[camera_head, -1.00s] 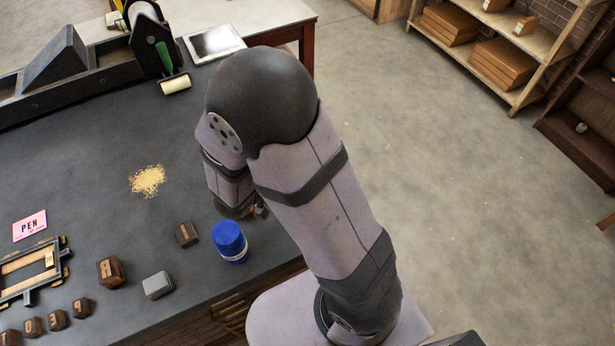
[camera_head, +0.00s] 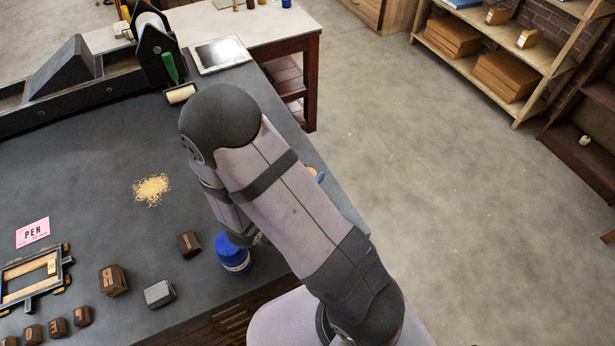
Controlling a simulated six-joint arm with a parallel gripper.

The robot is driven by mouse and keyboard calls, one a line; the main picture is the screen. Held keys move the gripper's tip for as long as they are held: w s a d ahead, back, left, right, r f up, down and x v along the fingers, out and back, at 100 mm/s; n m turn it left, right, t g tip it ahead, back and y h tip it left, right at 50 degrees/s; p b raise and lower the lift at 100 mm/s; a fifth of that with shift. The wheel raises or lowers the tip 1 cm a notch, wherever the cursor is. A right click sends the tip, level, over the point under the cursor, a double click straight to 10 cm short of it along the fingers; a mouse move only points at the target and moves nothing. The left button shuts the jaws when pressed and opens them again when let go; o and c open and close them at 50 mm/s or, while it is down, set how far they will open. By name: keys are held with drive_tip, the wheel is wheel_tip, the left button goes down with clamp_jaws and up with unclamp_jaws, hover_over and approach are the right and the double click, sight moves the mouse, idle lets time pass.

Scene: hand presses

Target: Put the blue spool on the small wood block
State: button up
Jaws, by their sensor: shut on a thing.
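A blue cylinder with a pale band (camera_head: 233,254) stands upright on the dark bench near its front edge; it is the best match for the blue spool. My gripper (camera_head: 252,239) is low at its upper right side, mostly hidden by my forearm. The jaws are shut, and the contact itself is hidden. A small brown wood block (camera_head: 189,244) lies just left of the blue cylinder, with nothing on it. A larger brown wood block (camera_head: 113,280) sits further left.
A grey block (camera_head: 159,294), several small lettered blocks (camera_head: 57,327) and a wooden frame (camera_head: 33,277) lie at left. Yellow grains (camera_head: 151,189) lie mid-bench. A small tan-and-blue thing (camera_head: 316,174) shows past my arm. The bench between grains and blocks is clear.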

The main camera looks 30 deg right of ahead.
drive_tip(key=shift+f, duration=0.65)
drive_tip(key=shift+f, duration=0.15)
drive_tip(key=o, duration=1)
drive_tip(key=shift+r, duration=0.2)
drive_tip(key=shift+s+a+r, duration=0.15)
drive_tip(key=shift+s+a, duration=0.1)
drive_tip(key=shift+a, duration=0.2)
drive_tip(key=b+v, duration=0.2)
drive_tip(key=v, duration=0.9)
drive_tip(key=shift+d, duration=0.1)
drive_tip(key=shift+w, duration=0.1)
